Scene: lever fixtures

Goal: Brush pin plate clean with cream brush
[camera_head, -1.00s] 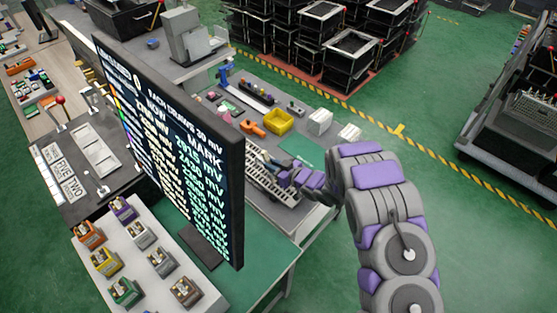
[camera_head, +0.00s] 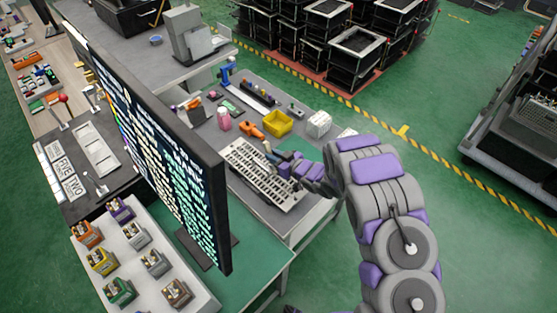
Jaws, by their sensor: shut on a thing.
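The pin plate (camera_head: 256,180) is a pale, slotted grid on the grey bench, right of the monitor. My gripper (camera_head: 273,158) is over the plate's upper right edge, with my purple and grey arm reaching in from the right. It is shut on a small, light thing that looks like the cream brush (camera_head: 267,147). The brush is mostly hidden by the fingers. I cannot tell whether its bristles touch the plate.
A large black monitor (camera_head: 160,150) stands left of the plate. A yellow bin (camera_head: 278,122), an orange tool (camera_head: 250,130), a pink bottle (camera_head: 224,119) and a white box (camera_head: 318,124) sit behind it. A green mat (camera_head: 296,146) lies beside my gripper.

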